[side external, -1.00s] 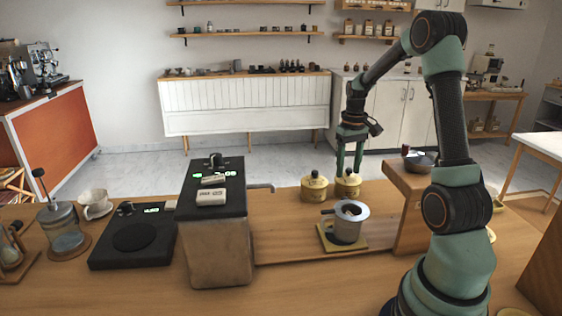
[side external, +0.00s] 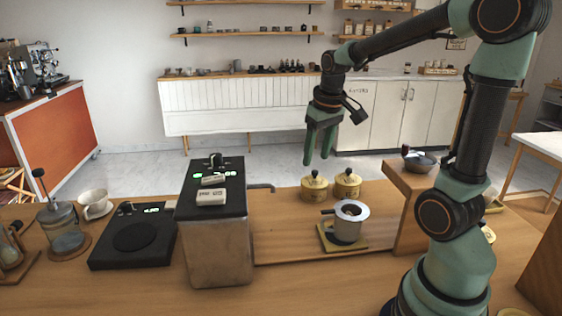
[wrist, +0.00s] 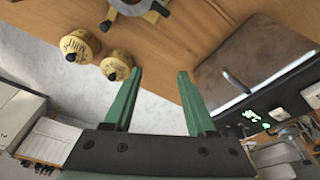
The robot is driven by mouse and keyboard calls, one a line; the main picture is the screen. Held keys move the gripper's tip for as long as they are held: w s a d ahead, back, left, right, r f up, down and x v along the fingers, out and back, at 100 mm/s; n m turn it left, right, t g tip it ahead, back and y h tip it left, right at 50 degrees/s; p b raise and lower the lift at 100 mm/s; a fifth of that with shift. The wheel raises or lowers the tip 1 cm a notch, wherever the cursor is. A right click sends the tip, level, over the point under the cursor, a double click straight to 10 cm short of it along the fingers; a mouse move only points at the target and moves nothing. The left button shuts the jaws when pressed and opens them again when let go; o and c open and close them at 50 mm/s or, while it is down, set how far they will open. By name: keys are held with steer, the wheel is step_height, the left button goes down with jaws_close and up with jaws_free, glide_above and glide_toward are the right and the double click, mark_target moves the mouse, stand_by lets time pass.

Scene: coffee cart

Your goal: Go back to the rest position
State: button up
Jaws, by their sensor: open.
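My gripper (side external: 320,160) hangs in the air above the counter's far side, fingers pointing down. A metal cup (side external: 349,222) stands on a small yellow mat (side external: 330,244), apart from the gripper.
A tall metal box with a black top (side external: 215,235) and a spout stands left of the cup. A black scale (side external: 133,238), a white cup (side external: 94,203) and a glass press (side external: 63,226) are farther left. A wooden riser (side external: 402,225) holds a dark bowl (side external: 420,161).

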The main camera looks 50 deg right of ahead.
steer(key=s+a+r+n+t, duration=0.1)
steer(key=s+a, duration=0.1)
steer(key=a, duration=0.5)
steer(key=s+a+r+n+t+y, duration=0.1)
steer(key=s+a+n+t, duration=0.1)
steer(key=a, duration=0.6)
steer(key=shift+s+r, duration=0.4)
steer(key=shift+s, duration=0.1)
